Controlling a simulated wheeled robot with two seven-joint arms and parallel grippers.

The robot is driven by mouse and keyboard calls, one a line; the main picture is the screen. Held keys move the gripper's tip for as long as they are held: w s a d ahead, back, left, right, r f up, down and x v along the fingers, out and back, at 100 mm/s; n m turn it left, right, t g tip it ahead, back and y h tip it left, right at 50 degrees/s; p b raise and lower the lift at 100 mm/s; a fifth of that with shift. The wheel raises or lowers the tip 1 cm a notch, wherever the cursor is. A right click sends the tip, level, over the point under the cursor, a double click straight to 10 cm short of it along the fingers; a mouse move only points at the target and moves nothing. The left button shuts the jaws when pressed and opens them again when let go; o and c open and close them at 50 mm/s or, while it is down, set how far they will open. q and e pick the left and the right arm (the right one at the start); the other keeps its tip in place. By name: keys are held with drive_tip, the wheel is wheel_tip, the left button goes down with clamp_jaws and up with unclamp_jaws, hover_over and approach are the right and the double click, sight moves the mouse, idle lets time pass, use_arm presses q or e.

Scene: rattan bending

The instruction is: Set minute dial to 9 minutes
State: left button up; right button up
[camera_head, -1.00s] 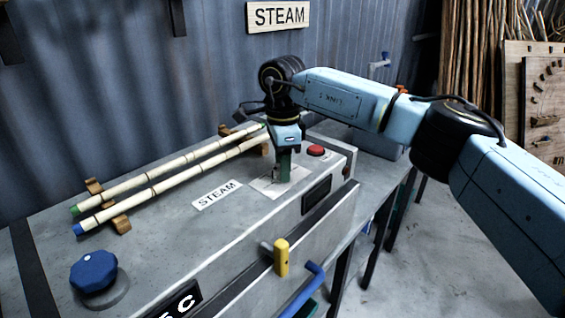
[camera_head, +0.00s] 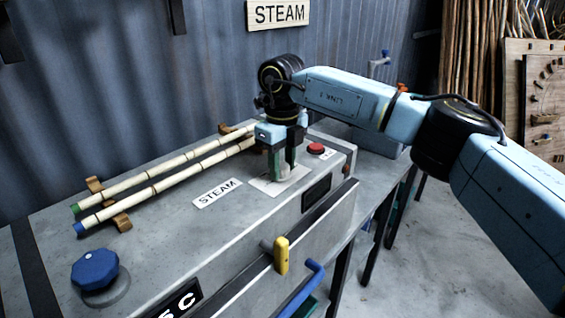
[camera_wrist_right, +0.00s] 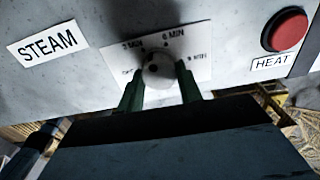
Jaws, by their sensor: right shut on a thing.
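The minute dial (camera_wrist_right: 158,72) is a pale round knob on a white scale plate in the right wrist view. The plate (camera_wrist_right: 200,66) reads "3 MIN" at upper left and "6 MIN" at the top; the marks at its left and right ends are too blurred to read surely. My right gripper (camera_head: 284,172) points down over the steam box, its green fingers on either side of the knob and shut on it. The dial's pointer cannot be made out clearly. In the head view the plate (camera_head: 262,186) is partly hidden behind the fingers. My left gripper is not in view.
A red HEAT button (camera_head: 316,148) is right of the dial. Two rattan poles (camera_head: 165,178) lie on wooden rests on the box top. A blue knob (camera_head: 94,270) is at front left. A yellow handle (camera_head: 281,256) and blue lever (camera_head: 303,288) are in front.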

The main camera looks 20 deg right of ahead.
drive_tip(key=m, duration=0.5)
drive_tip(key=shift+a+m, duration=0.1)
drive_tip(key=shift+m, duration=0.2)
drive_tip(key=m, duration=0.5)
drive_tip(key=shift+a+r, duration=0.1)
drive_tip(key=m, duration=0.5)
drive_tip(key=shift+w+m, duration=0.1)
drive_tip(key=shift+m, duration=0.3)
drive_tip(key=shift+a+m, duration=0.1)
drive_tip(key=shift+m, duration=2.1)
drive_tip(key=shift+w, duration=0.1)
drive_tip(key=o, duration=1)
wheel_tip(320, 180, up, 13)
drive_tip(key=b, duration=0.1)
drive_tip(key=shift+r, duration=0.2)
